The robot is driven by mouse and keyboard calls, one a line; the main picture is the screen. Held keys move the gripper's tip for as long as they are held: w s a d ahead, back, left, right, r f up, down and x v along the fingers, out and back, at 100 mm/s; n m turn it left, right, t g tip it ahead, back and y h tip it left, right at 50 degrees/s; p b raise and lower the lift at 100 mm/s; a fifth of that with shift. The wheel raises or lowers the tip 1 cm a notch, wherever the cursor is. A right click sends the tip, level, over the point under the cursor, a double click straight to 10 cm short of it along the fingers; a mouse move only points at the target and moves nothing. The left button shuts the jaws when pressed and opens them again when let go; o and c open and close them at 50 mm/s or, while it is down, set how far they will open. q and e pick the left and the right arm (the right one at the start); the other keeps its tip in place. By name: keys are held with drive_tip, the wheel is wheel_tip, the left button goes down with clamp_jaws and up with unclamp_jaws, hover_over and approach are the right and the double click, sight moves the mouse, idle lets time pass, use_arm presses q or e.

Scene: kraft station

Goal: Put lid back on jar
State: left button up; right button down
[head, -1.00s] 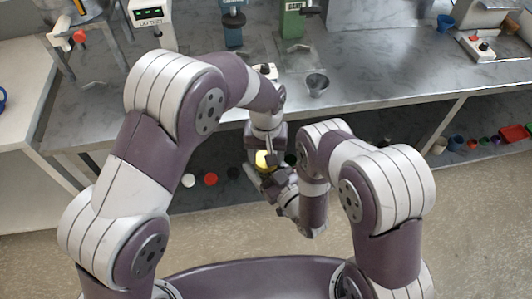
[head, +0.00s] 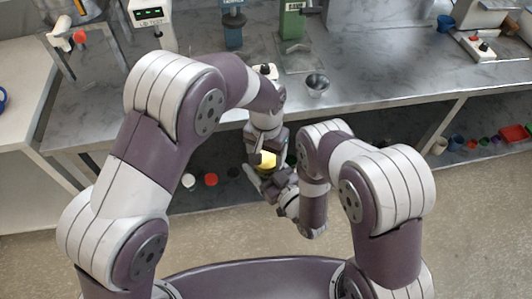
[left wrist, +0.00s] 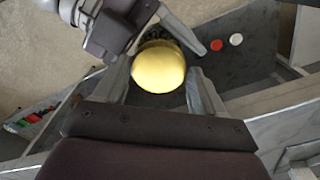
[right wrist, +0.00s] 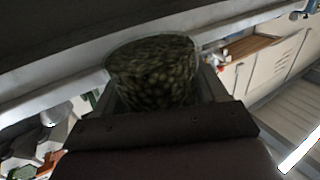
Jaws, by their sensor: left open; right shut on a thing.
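The yellow lid (left wrist: 158,67) lies between the spread fingers of my left gripper (left wrist: 162,80), which is open around it. In the head view the lid (head: 267,159) shows as a small yellow patch below my left wrist. My right gripper (right wrist: 160,92) is shut on the glass jar (right wrist: 155,70), which is full of greenish round pieces. In the left wrist view a dark patterned edge of the jar (left wrist: 158,43) shows just behind the lid, and the lid appears to be over the jar's mouth. Whether it is seated flat is hidden.
Both grippers are close together in front of the grey marble bench (head: 370,85). A metal cup (head: 317,83) stands near the bench's front edge. A white disc (head: 188,181) and a red disc (head: 211,180) are on the shelf below.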

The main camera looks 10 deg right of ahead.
use_arm(q)
wheel_tip(320, 180, up, 4)
drive_tip(key=shift+s+r, duration=0.1)
drive_tip(key=shift+r, duration=0.15)
drive_tip(key=shift+c, duration=0.5)
wheel_tip(320, 180, up, 4)
drive_tip(key=n, duration=0.2)
drive_tip(key=shift+f+n, duration=0.25)
drive_tip(key=shift+n, duration=0.05)
drive_tip(key=shift+f, duration=4.05)
